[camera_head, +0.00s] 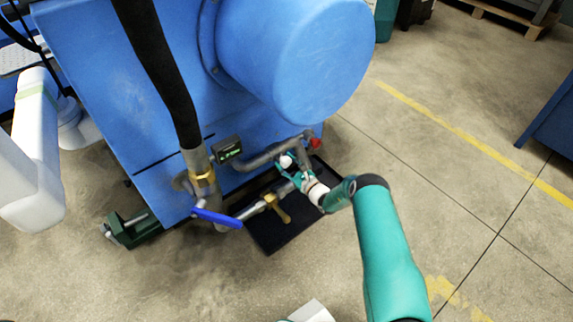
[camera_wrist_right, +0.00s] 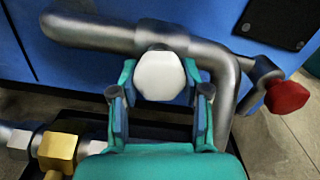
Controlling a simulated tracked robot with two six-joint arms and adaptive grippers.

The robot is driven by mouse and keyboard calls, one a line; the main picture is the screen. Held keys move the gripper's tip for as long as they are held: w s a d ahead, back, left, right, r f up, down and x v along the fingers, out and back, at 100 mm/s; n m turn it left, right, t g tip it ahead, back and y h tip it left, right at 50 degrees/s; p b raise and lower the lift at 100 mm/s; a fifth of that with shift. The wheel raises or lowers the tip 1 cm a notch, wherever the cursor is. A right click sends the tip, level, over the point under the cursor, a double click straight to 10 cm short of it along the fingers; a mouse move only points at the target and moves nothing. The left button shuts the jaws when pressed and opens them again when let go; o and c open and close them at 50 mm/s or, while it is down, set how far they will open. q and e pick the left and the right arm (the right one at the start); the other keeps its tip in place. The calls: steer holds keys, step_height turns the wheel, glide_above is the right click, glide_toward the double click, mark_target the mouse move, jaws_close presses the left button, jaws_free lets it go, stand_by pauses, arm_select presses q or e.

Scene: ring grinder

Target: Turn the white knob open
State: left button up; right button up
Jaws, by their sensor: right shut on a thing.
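The white knob (camera_wrist_right: 160,75) sits on a grey metal pipe in the right wrist view, low on the blue machine. It also shows small in the head view (camera_head: 286,161). My right gripper (camera_wrist_right: 160,98) is around the knob, with one teal finger on each side, and is shut on it. In the head view my right gripper (camera_head: 290,172) reaches in from the lower right, and its fingers partly cover the pipe near the knob. My left gripper is not in view.
The blue machine (camera_head: 130,100) fills the upper left. A red knob (camera_wrist_right: 287,97) is right of the white one. A blue lever (camera_head: 217,218) and a brass valve (camera_head: 277,207) lie nearby, above a black tray (camera_head: 272,238). Open floor lies to the right.

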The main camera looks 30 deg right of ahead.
steer(key=shift+m, duration=0.4)
steer(key=o, duration=1.2)
steer(key=shift+c, duration=0.2)
steer(key=shift+s, duration=0.15)
steer(key=s, duration=1.1)
steer(key=shift+s+d, duration=0.35)
steer(key=shift+d, duration=0.1)
steer(key=shift+f, duration=0.1)
